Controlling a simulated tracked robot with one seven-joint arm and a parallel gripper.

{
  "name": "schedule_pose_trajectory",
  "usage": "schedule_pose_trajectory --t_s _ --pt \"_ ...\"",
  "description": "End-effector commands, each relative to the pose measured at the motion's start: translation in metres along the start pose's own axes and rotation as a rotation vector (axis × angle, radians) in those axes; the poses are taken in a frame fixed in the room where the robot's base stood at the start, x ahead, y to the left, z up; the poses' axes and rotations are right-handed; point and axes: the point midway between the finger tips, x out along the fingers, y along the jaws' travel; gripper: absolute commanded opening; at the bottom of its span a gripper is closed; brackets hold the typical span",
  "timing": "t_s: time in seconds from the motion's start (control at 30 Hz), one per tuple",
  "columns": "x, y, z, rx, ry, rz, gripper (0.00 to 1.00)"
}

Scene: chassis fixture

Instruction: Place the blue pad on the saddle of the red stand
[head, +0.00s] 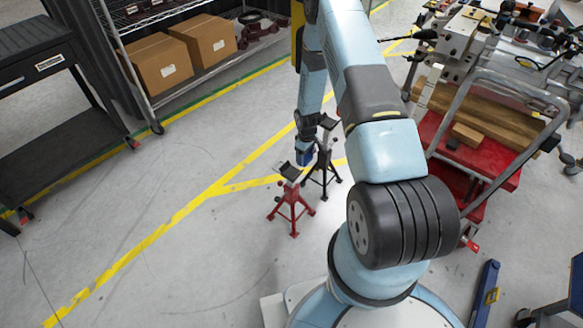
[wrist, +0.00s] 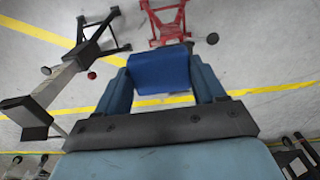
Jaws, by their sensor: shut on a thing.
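My gripper (wrist: 162,80) is shut on the blue pad (wrist: 160,68), with a finger on each side of it in the wrist view. In the head view the pad (head: 305,156) is a small dark blue block at the end of my arm, just right of and slightly above the saddle (head: 288,171) in the picture. The red stand (head: 292,200) stands upright on the floor with a dark saddle on top. Its red legs (wrist: 166,22) show beyond the pad in the wrist view, where its saddle cannot be made out. I cannot tell the pad's exact height.
A black stand (head: 324,160) stands close behind and right of the red one; it also shows at left in the wrist view (wrist: 68,76). A red cart (head: 470,150) is at right, a shelf with cardboard boxes (head: 160,62) at upper left. Floor left of the stands is clear.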

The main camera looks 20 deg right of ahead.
Motion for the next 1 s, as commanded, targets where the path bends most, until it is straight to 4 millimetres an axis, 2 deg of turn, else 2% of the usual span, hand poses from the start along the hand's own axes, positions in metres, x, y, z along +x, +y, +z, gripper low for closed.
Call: schedule_pose_trajectory --t_s 0.07,0.2,0.33,0.7,0.9,1.0 --pt "0.008 -0.007 -0.016 -0.003 0.001 0.0 0.33" --pt "0.032 -0.013 -0.031 0.0 -0.001 -0.001 0.33" --pt "0.047 -0.018 -0.043 0.0 0.0 0.0 0.33" --pt "0.068 -0.025 -0.059 -0.001 0.0 0.0 0.33" --pt "0.093 -0.024 -0.058 0.001 0.0 0.0 0.33" --pt "0.095 -0.023 -0.058 0.001 0.001 0.0 0.33"
